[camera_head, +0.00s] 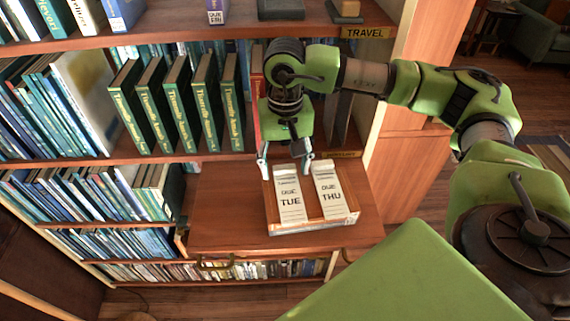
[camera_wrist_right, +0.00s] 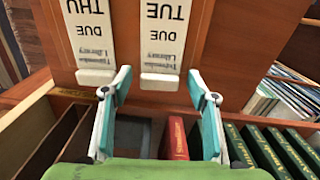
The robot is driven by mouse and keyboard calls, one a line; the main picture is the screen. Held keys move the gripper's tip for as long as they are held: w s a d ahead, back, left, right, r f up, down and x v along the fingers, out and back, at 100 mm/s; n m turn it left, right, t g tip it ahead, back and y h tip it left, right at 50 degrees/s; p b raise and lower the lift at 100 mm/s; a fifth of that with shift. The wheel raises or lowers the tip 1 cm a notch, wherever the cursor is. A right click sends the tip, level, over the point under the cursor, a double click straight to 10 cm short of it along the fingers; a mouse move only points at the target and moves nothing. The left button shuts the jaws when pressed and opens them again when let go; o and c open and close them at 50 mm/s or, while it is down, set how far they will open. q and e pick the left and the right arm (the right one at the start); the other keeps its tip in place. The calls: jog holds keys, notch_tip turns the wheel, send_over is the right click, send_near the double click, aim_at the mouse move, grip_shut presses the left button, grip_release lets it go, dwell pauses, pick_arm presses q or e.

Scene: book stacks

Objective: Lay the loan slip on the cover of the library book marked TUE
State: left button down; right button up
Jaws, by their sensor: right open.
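Two white printed slips lie side by side on a wooden tray (camera_head: 312,224) with a pale front edge. The left slip, marked DUE TUE (camera_head: 290,200), also shows upside down in the right wrist view (camera_wrist_right: 162,35). The other slip, marked DUE THU (camera_head: 330,195), is at left in the wrist view (camera_wrist_right: 90,35). My right gripper (camera_head: 286,163) is open and empty at the far end of the TUE slip. In the wrist view its fingers (camera_wrist_right: 160,82) are apart near the white end tabs. I cannot tell which book is marked TUE. My left gripper is not in view.
Several green books (camera_head: 182,100) stand on the shelf left of my right arm, and a red book (camera_wrist_right: 175,140) stands between the fingers in the wrist view. A TRAVEL label (camera_head: 365,33) is above. The wooden ledge (camera_head: 225,205) left of the tray is bare.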

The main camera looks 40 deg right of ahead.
jog(key=shift+r, duration=0.25)
jog(key=shift+w+r, duration=0.1)
jog(key=shift+r, duration=0.15)
notch_tip(320, 180, up, 11)
jog(key=b, duration=0.3)
jog(key=shift+r, duration=0.2)
